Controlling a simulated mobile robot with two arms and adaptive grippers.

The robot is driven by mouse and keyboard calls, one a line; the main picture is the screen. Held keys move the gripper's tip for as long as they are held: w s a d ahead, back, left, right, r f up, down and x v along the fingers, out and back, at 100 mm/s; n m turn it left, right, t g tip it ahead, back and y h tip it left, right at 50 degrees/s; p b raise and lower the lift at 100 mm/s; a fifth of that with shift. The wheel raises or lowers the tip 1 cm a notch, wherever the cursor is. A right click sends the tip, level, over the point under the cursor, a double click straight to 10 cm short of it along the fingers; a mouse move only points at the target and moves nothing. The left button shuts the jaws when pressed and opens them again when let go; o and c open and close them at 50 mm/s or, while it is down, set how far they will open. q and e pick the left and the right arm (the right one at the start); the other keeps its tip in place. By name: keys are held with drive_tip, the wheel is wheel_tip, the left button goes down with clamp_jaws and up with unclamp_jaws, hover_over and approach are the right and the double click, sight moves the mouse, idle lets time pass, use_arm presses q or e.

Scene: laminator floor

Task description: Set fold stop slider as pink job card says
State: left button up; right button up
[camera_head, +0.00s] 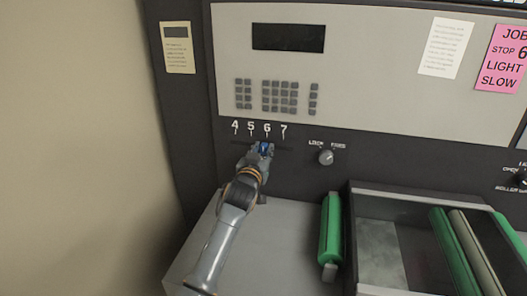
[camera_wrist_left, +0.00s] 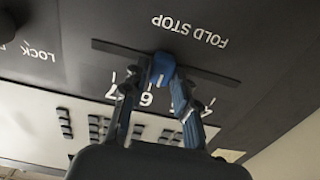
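The pink job card (camera_head: 503,58) at the upper right reads JOB, STOP 6, LIGHT, SLOW; its right edge is cut off. The blue fold stop slider knob (camera_head: 265,147) sits on its slot below the scale 4 to 7, about under the 6. In the left wrist view, which is upside down, the knob (camera_wrist_left: 162,68) sits in the slot near the 6. My left gripper (camera_head: 260,150) is at the knob, with a finger on each side, and looks closed on it. In the wrist view its fingertips (camera_wrist_left: 160,76) meet the knob's sides; a finger covers the 5.
A LOCK/FEED dial (camera_head: 326,157) is right of the slot. A keypad (camera_head: 278,96) and dark display (camera_head: 288,38) are above. Green rollers (camera_head: 331,229) and a tray frame (camera_head: 400,195) stand at the lower right. A beige wall (camera_head: 85,140) is close on the left.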

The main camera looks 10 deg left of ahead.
use_arm(q)
drive_tip(key=shift+o, duration=0.8)
drive_tip(key=shift+d, duration=0.25)
drive_tip(key=shift+s, duration=0.15)
drive_tip(key=s, duration=1.1)
drive_tip(key=shift+s+a, duration=0.2)
drive_tip(key=shift+s, duration=0.2)
use_arm(e)
drive_tip(key=shift+a, duration=0.3)
drive_tip(key=shift+s+f, duration=0.1)
drive_tip(key=shift+s, duration=0.1)
